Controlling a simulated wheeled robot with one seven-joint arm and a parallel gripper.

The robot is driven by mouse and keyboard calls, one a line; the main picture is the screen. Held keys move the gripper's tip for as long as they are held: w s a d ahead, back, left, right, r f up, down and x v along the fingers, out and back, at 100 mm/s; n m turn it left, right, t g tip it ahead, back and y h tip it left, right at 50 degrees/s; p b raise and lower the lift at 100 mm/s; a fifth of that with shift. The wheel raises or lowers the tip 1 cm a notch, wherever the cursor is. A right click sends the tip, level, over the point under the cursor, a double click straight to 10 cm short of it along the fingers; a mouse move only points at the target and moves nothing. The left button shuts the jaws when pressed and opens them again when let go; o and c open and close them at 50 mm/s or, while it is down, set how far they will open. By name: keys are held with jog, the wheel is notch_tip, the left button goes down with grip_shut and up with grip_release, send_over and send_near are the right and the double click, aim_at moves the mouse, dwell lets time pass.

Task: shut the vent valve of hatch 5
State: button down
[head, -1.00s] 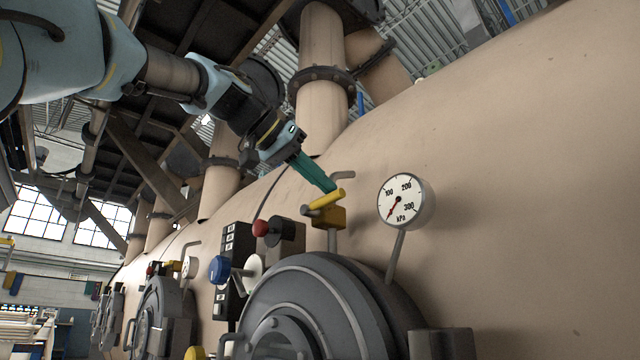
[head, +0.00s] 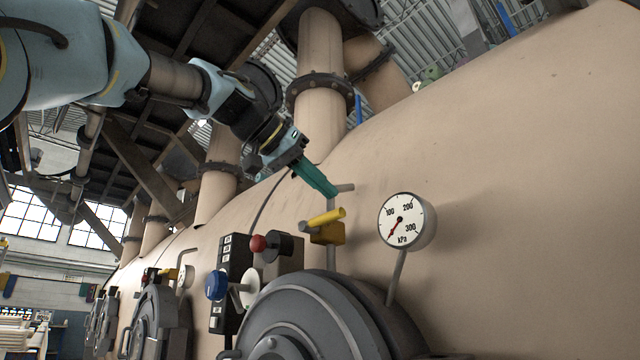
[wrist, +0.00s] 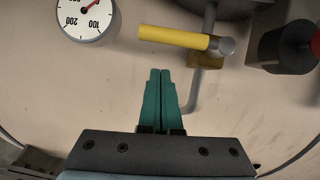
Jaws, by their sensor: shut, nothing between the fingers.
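The vent valve (head: 327,232) is a yellow valve body with a yellow lever on a thin grey pipe, above the round grey hatch (head: 310,310). In the wrist view the lever (wrist: 172,38) lies across the pipe, pointing left from a grey pivot. My gripper (head: 335,193) has teal fingers pressed together, empty, just above the lever in the head view. In the wrist view the fingertips (wrist: 160,72) are below the lever with a gap showing. No hatch number is readable.
A pressure gauge (head: 402,220) on a stalk stands right of the valve, its needle low. A red knob (head: 258,243) on a dark block, a blue knob (head: 216,285) and a dark label panel (head: 232,262) are left of it.

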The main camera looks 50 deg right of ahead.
jog(key=s+r+b+v, duration=0.1)
jog(key=v, duration=0.9)
jog(key=shift+w, duration=0.4)
jog(key=shift+d, duration=0.1)
